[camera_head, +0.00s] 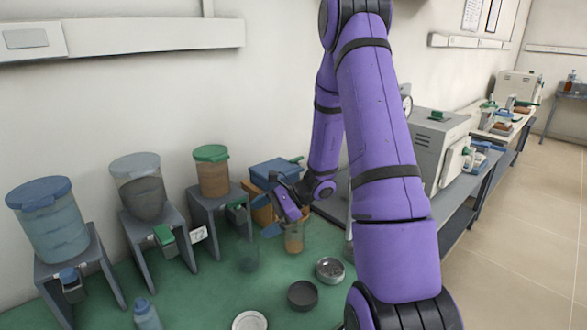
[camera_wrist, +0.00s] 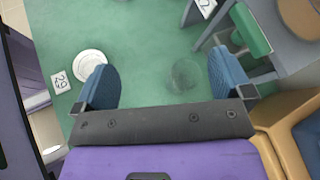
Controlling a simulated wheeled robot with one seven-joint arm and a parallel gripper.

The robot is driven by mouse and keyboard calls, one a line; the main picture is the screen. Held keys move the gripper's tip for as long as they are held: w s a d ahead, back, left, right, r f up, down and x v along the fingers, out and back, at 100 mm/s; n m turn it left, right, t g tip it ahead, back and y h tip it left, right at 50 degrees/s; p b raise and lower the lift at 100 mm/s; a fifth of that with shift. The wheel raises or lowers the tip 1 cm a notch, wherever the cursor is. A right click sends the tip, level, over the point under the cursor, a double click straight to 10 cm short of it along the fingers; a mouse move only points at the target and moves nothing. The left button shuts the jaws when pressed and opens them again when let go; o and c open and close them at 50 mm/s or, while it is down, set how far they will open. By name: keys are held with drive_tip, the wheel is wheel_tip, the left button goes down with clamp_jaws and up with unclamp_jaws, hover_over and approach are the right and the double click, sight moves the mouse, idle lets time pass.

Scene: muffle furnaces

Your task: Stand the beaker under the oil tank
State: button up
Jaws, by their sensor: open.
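A clear glass beaker (camera_head: 248,255) stands empty on the green bench top (camera_head: 185,290), in front of the right-hand tank stand. In the wrist view the beaker (camera_wrist: 186,75) shows between my spread fingers, nearer the right one. My gripper (camera_head: 272,205) is open and empty, beside and above the beaker; its blue fingers also show in the wrist view (camera_wrist: 162,70). Three lidded tanks stand on grey stands: one with bluish contents (camera_head: 52,232), one with dark contents (camera_head: 143,197) and one with amber-brown contents (camera_head: 213,178). I cannot read which is named oil.
A container with orange-brown contents (camera_head: 294,240) stands right of the beaker. A dark bowl (camera_head: 302,295), a metal dish (camera_head: 329,270) and a white dish (camera_head: 250,321) lie in front. A blue-lidded box (camera_head: 275,172) stands behind my gripper. A bottle (camera_head: 146,315) is at front left.

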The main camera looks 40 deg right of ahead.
drive_tip(key=s+a+r+n+g+h, duration=0.1)
drive_tip(key=s+a+r+n+g, duration=0.25)
drive_tip(key=a+r+n, duration=0.45)
drive_tip(key=s+a+r+n+t+h, duration=0.2)
drive_tip(key=s+r+n+h, duration=0.8)
drive_tip(key=s+r, duration=0.9)
drive_tip(key=shift+s+r+n+t, duration=0.3)
drive_tip(key=shift+s+n+t, duration=0.25)
drive_tip(key=shift+n, duration=0.55)
